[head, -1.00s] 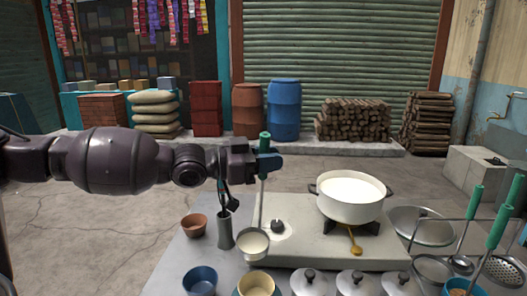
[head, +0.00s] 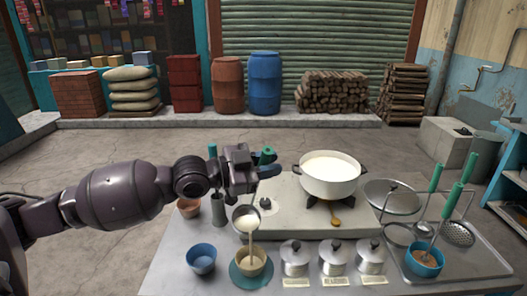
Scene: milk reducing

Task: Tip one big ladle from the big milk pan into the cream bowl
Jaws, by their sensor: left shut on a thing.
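My left gripper (head: 264,168) is shut on the green-handled ladle, left of the pan. The ladle's steel cup (head: 241,213) is tipped above the cream bowl (head: 252,272). A pale stream of milk (head: 253,243) runs from the cup down into the bowl. The cream bowl stands on a teal saucer (head: 240,281) at the counter's front. The big white milk pan (head: 330,184) sits on the stove with milk in it. My arm hides part of the ladle's handle. My right gripper is not in view.
A blue bowl (head: 201,260) stands left of the cream bowl, and lidded steel pots (head: 332,262) stand to its right. A grey cylinder (head: 218,211) and a clay bowl (head: 189,208) are behind. A tray (head: 478,263) at right holds green-handled tools and a blue cup (head: 425,263).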

